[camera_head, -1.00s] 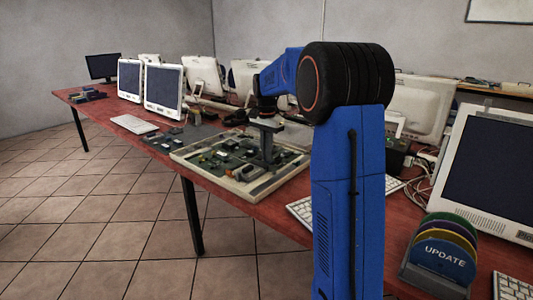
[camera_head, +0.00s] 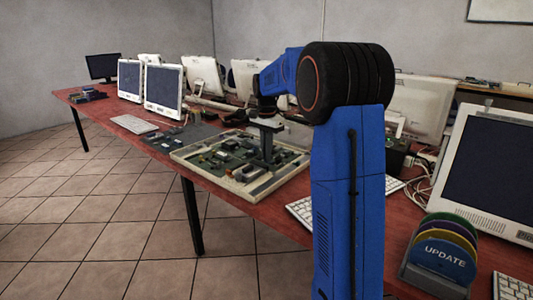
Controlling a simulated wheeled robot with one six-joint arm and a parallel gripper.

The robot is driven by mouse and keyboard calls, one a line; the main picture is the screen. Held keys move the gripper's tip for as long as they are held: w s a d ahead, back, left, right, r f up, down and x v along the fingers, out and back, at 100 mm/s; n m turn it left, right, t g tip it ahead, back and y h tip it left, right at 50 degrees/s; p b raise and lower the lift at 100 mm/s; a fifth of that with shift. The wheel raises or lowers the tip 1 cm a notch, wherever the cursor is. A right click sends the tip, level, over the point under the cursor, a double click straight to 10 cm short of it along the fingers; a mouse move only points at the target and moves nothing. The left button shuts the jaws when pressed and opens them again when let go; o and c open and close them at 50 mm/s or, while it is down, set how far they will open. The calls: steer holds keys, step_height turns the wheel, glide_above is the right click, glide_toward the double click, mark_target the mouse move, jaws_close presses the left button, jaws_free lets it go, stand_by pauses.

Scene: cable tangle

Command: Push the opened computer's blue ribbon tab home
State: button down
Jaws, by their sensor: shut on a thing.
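The opened computer (camera_head: 203,172) lies flat on the red table, its beige frame around green circuit boards. My gripper (camera_head: 265,158) points down over the right part of its boards, with its fingertips low among the parts. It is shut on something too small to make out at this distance. I cannot pick out the blue ribbon tab; it may be hidden by the gripper or too small to see.
A white keyboard (camera_head: 134,124) and a grey mat with small parts (camera_head: 184,133) lie left of the computer. Several monitors (camera_head: 163,88) stand behind. A disc rack marked UPDATE (camera_head: 443,258) and another monitor (camera_head: 490,165) stand at right. The red table's front edge (camera_head: 232,198) runs close by.

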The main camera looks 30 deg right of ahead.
mark_target(270, 162)
stand_by(0.6)
steer(key=shift+s+d, duration=0.25)
steer(key=shift+s, duration=0.5)
steer(key=c, duration=2.2)
jaws_free()
steer(key=shift+s, duration=0.1)
steer(key=shift+o, duration=0.2)
step_height(270, 162, up, 17)
steer(key=shift+r, duration=0.2)
